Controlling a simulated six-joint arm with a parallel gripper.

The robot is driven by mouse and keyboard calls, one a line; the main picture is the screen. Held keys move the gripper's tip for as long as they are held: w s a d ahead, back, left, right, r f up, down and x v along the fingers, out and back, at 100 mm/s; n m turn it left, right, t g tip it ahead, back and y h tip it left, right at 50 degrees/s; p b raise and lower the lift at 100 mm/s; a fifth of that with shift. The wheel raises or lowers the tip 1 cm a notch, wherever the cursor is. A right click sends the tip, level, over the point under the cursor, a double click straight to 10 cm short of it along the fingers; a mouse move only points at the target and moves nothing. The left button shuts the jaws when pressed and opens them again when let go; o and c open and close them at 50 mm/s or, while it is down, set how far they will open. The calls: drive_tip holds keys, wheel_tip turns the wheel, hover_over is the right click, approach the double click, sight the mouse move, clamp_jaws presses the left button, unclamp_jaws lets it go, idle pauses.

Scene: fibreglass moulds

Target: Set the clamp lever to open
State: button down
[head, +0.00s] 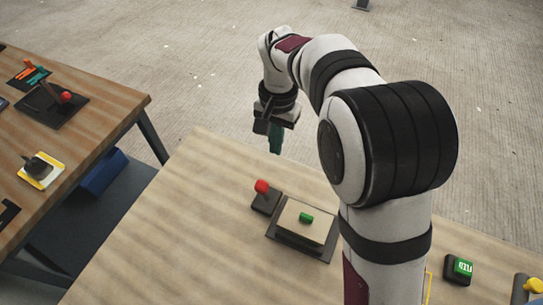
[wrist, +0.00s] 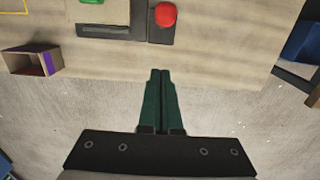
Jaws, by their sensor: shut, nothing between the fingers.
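A lever with a red knob (head: 262,186) stands on a small dark base (head: 265,203) on the near table; no label shows to confirm that it is the clamp lever. In the wrist view the red knob (wrist: 165,14) is at the top edge, over its dark base (wrist: 162,37). My gripper (head: 275,150) hangs past the table's far edge, above and behind the lever, not touching it. In the wrist view the green fingers of my gripper (wrist: 160,72) are together, empty, with their tips below the lever base.
Beside the lever sits a beige plate with a green block (head: 306,217). A green button box (head: 460,268) and a yellow knob (head: 533,285) are at right. Another red-knobbed lever (head: 65,97) stands on the left table. An open box (wrist: 32,60) shows at left in the wrist view.

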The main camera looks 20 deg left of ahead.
sight(259, 191)
drive_tip(key=s+f, duration=0.4)
drive_tip(key=shift+f, duration=0.15)
drive_tip(key=shift+s, duration=0.15)
drive_tip(key=shift+s+f, duration=0.15)
drive_tip(key=shift+s, duration=0.95)
drive_tip(key=shift+s+f, duration=0.1)
drive_tip(key=shift+s, duration=1)
